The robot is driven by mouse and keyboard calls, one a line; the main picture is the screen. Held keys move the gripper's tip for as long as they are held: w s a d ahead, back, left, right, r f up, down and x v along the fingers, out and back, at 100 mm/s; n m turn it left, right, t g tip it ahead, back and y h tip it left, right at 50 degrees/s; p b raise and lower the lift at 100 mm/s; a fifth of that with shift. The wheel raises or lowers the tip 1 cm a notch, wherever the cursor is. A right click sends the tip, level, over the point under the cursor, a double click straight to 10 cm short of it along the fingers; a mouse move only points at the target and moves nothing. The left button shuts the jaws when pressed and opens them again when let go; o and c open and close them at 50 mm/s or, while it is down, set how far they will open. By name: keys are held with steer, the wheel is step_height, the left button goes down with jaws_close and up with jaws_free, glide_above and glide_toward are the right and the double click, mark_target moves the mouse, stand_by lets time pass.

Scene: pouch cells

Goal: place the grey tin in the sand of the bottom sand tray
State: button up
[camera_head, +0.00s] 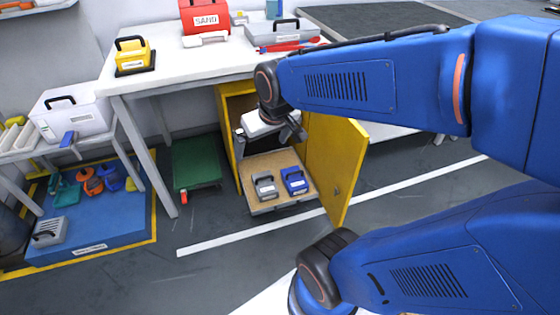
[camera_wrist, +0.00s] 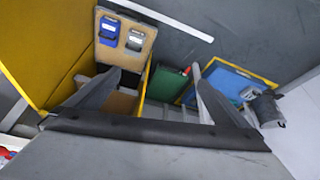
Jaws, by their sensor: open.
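The bottom sand tray (camera_head: 284,207) is pulled out low at the front of the yellow cabinet, with tan sand in it. A grey tin (camera_head: 265,187) with a dark handle stands in its sand, to the left of a blue tin (camera_head: 295,181). In the wrist view the grey tin (camera_wrist: 135,40) and blue tin (camera_wrist: 109,30) sit side by side in the tray (camera_wrist: 126,59). My gripper (camera_head: 279,138) is open and empty at the cabinet opening, above the tray and apart from both tins. Its spread fingers (camera_wrist: 155,76) show in the wrist view.
The yellow cabinet door (camera_head: 338,165) stands open on the right. The white table (camera_head: 180,75) is above, with a red SAND box (camera_head: 205,18) and a yellow box (camera_head: 134,55). Left are a green cart (camera_head: 196,163) and a blue platform (camera_head: 95,225) bearing another grey box (camera_head: 49,232).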

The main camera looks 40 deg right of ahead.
steer(key=s+a+r, duration=0.1)
steer(key=s+r, duration=0.2)
steer(key=s, duration=0.7)
steer(key=shift+s+a+n, duration=0.3)
steer(key=shift+s+a, duration=0.05)
stand_by(0.6)
